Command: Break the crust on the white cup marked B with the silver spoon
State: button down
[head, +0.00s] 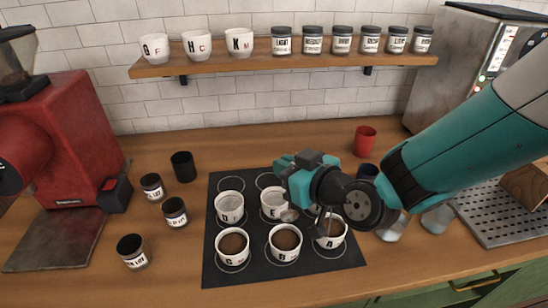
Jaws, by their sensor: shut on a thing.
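My gripper (312,209) is over the right half of the black mat (217,272), mostly hidden behind my own wrist. It is shut on the silver spoon (289,215), whose bowl shows by the back middle cup. The front middle white cup (285,256) holds dark brown grounds; its letter is small but looks like B. The front right cup (330,244) looks marked A and sits just below the gripper. The front left cup (232,260) also has a brown top. I cannot tell whether the spoon touches any cup.
Back-row cups (229,215) and (273,211) stand close behind. Labelled jars (133,254) and a black cup (183,166) are left of the mat. A red grinder (65,135) is far left, a red cup (365,140) behind the arm. A shelf (235,65) hangs above.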

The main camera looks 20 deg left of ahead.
notch_tip(320, 180, down, 9)
jog(key=b, duration=0.8)
jog(key=shift+s+a+g, duration=0.25)
jog(key=shift+s+g, duration=0.05)
dwell(0.4)
